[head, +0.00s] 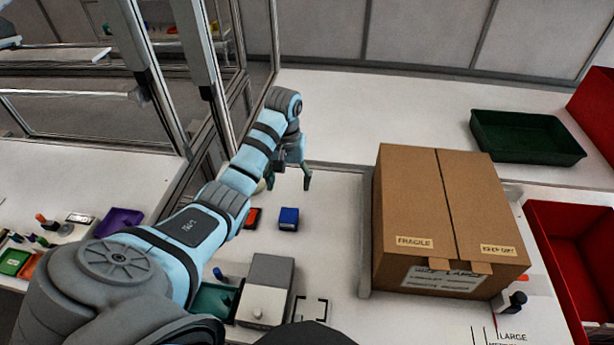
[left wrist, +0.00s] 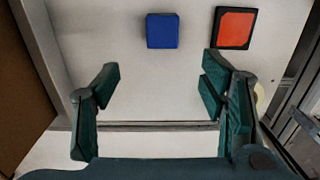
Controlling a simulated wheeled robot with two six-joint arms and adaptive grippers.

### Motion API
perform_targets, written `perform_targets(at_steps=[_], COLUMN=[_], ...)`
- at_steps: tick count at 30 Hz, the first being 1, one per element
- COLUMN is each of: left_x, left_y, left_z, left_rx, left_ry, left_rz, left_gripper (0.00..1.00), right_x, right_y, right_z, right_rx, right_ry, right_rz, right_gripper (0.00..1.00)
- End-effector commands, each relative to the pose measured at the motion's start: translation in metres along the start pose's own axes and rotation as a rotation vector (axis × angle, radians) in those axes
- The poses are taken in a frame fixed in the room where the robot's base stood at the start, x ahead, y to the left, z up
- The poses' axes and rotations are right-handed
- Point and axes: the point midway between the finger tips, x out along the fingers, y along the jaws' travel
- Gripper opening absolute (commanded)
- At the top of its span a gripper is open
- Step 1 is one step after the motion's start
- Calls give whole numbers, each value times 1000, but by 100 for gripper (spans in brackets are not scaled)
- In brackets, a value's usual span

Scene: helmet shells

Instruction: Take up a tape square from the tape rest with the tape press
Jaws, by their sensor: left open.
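A blue block (head: 288,218), which looks like the tape press, stands on the white table in the head view. Beside it on the left is a dark pad with an orange-red square (head: 252,217), which looks like the tape rest; my arm partly covers it. In the left wrist view the blue block (left wrist: 162,31) and the orange square on its black pad (left wrist: 234,28) lie apart, beyond the fingertips. My left gripper (head: 289,183) is open and empty, on the far side of both; its spread fingers also show in the left wrist view (left wrist: 160,80). My right gripper is not seen.
A large cardboard box (head: 440,215) stands to the right. A grey box-shaped device (head: 266,287) and a green tray (head: 214,300) are nearer. A dark green bin (head: 525,137) and a red bin (head: 575,245) are at the right. The table around the blue block is clear.

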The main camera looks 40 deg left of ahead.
Motion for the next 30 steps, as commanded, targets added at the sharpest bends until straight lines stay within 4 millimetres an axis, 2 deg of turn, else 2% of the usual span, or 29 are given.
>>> perform_targets(at_steps=[4,7,9,14,21,24,29,30], left_x=[30,61,73,95,139,147,146,145], left_y=[-3,-2,-2,0,4,4,4,4], left_z=[5,3,2,-1,-1,-1,-1,-1], left_rx=[2,1,-2,-1,1,1,1,1], left_ry=[6,4,-4,-3,-4,-3,-1,-1], left_rz=[1,0,-1,-1,-2,-3,-3,-3], left_gripper=[65,65,65,65,65,65,65,60], right_x=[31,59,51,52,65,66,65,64], right_y=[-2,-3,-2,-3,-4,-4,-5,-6], right_z=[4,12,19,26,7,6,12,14], right_rx=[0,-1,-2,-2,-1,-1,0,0], right_ry=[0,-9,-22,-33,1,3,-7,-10], right_rz=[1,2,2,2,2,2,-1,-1], right_gripper=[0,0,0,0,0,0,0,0])
